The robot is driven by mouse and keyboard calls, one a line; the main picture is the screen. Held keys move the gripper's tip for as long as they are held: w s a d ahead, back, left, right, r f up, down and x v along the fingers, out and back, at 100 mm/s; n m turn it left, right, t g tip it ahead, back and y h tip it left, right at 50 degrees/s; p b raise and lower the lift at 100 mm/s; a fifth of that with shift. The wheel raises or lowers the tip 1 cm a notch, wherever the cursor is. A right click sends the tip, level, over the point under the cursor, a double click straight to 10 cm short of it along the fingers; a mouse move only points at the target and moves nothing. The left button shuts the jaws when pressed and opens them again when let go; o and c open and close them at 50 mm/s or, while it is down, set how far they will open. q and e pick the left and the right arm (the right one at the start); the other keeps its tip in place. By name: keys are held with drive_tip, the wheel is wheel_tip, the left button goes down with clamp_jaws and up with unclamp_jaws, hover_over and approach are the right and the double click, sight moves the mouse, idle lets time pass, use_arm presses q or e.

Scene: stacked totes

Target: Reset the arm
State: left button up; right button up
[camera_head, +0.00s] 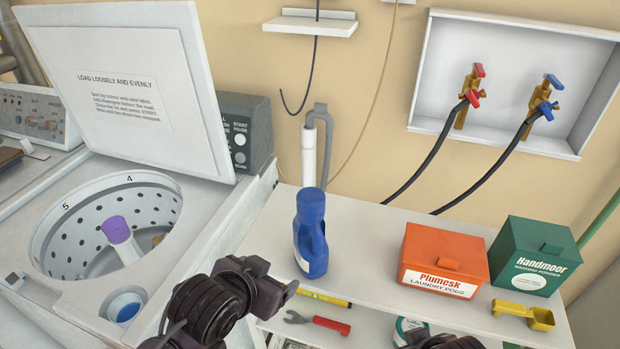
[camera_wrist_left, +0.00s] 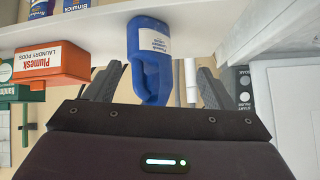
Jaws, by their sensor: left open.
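My left gripper (camera_head: 287,291) is at the lower middle of the head view, just in front of the shelf. In the left wrist view it (camera_wrist_left: 158,80) is open, its two fingers spread apart with nothing gripped. A blue bottle with a handle (camera_head: 311,240) stands upright on the shelf just beyond it. In the left wrist view, which is upside down, the bottle (camera_wrist_left: 150,55) shows between the fingers and seems to lie past them. A dark part of my right arm shows at the bottom edge of the head view; its jaws are hidden.
An open washing machine (camera_head: 215,215) stands at left, a purple-topped post in its drum. The white shelf (camera_head: 365,240) also holds an orange pods box (camera_head: 443,262), a green powder box (camera_head: 537,255) and a yellow scoop (camera_head: 541,318). A red-handled wrench (camera_head: 330,325) lies below. Taps with hoses are behind.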

use_arm(q)
drive_tip(key=s+a+f+n+g+y, duration=0.35)
drive_tip(key=s+a+f+g, duration=0.25)
drive_tip(key=s+a+f, duration=0.55)
wheel_tip(320, 180, down, 28)
drive_tip(key=s, duration=0.3)
use_arm(e)
drive_tip(key=s+d+f+g, duration=0.1)
drive_tip(key=s+f+g, duration=0.1)
drive_tip(key=f, duration=1.2)
drive_tip(key=s+d+f+g, duration=0.1)
drive_tip(key=s+f, duration=0.1)
drive_tip(key=f, duration=1.3)
use_arm(q)
drive_tip(key=s+a+f+g, duration=0.1)
drive_tip(key=s+a+f, duration=0.1)
drive_tip(key=s+f, duration=0.7)
drive_tip(key=s+a+f+g, duration=0.1)
drive_tip(key=s+a+f, duration=0.1)
drive_tip(key=s+f, duration=0.7)
drive_tip(key=shift+s+f, duration=0.25)
drive_tip(key=shift+s, duration=0.3)
use_arm(e)
drive_tip(key=s+d+f+g, duration=0.1)
drive_tip(key=s+d+f, duration=0.2)
drive_tip(key=s+f, duration=1.4)
drive_tip(key=s, duration=0.3)
drive_tip(key=shift+d+f+h, duration=0.15)
drive_tip(key=shift+f+h, duration=0.25)
